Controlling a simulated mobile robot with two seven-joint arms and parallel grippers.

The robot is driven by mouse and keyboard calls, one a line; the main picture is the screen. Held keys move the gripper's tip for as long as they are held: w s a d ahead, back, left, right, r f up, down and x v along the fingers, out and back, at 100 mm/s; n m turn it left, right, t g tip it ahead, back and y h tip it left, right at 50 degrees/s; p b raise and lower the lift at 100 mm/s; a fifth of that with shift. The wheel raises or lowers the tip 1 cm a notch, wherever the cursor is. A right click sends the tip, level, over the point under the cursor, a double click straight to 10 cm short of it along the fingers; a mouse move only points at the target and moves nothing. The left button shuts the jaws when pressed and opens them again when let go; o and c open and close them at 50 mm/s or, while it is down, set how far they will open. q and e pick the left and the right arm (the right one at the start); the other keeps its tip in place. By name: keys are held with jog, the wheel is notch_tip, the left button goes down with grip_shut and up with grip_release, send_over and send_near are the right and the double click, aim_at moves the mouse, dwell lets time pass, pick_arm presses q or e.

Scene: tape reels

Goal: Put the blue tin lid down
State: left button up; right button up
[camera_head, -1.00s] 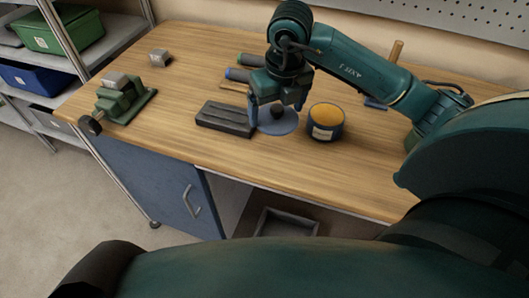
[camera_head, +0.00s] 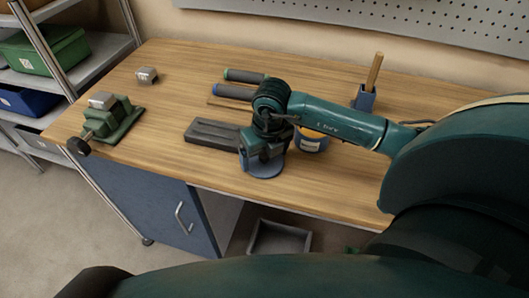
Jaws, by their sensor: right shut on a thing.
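The blue tin lid (camera_head: 265,171) is a flat blue disc under my right gripper (camera_head: 262,158), near the front edge of the table. My right gripper points down and is shut on the lid; its arm hides the lid's middle and far side. Whether the lid touches the tabletop or hangs just above it I cannot tell. The blue tin (camera_head: 312,145) with orange inside stands to the right behind the lid, partly covered by my right forearm. My left gripper is not in view.
A dark grey tray-like block (camera_head: 210,133) lies left of the lid. Two dark rolls (camera_head: 235,92) lie behind. A green vise (camera_head: 112,120) and a small grey block (camera_head: 147,75) are at left. A blue holder (camera_head: 365,98) stands at the back. The wooden tabletop (camera_head: 320,195) is clear in front.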

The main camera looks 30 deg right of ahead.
aim_at(268, 166)
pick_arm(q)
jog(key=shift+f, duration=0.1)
pick_arm(e)
jog(key=shift+f+b, duration=0.25)
jog(key=shift+b, duration=0.05)
jog(key=o, duration=0.7)
jog(key=shift+r, duration=0.15)
jog(key=shift+o, duration=0.2)
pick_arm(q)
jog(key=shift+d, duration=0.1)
pick_arm(e)
jog(key=shift+r, duration=0.15)
pick_arm(q)
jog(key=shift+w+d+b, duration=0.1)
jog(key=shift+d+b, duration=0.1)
jog(key=shift+b, duration=0.2)
pick_arm(e)
notch_tip(268, 166, up, 12)
jog(key=s, duration=0.1)
jog(key=shift+s, duration=0.4)
